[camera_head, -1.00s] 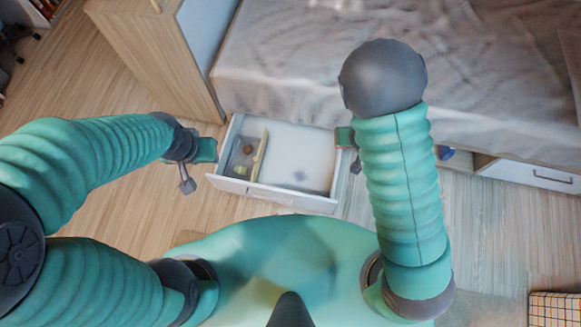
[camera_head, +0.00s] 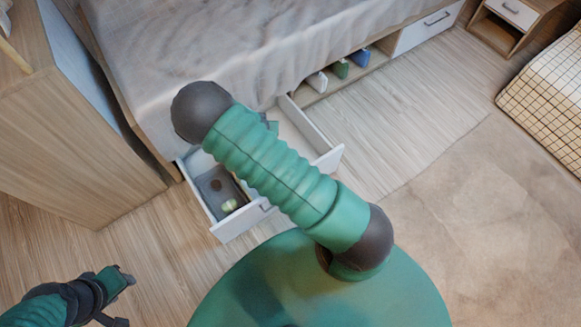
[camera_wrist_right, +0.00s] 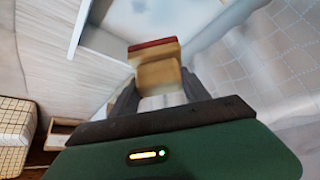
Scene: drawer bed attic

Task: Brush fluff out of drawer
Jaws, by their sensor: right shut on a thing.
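The white drawer (camera_head: 240,222) is pulled out from under the bed. My right arm crosses over it and hides much of its larger compartment. My right gripper (camera_wrist_right: 155,100) is shut on a wooden block with a red edge, probably the brush (camera_wrist_right: 158,72). In the head view the brush is hidden behind my arm. A small dark patch at the top of the right wrist view, on the pale surface, may be fluff (camera_wrist_right: 140,5). My left gripper (camera_head: 128,280) is low on the left, away from the drawer, and its jaw opening is unclear.
The drawer's left grey compartment holds a small brown thing (camera_head: 216,185) and a pale yellow-green thing (camera_head: 229,205). The bed (camera_head: 230,50) rises behind and a wooden cabinet (camera_head: 70,130) stands left. Several coloured items sit in the bed's open shelf (camera_head: 340,69). Floor at right is clear.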

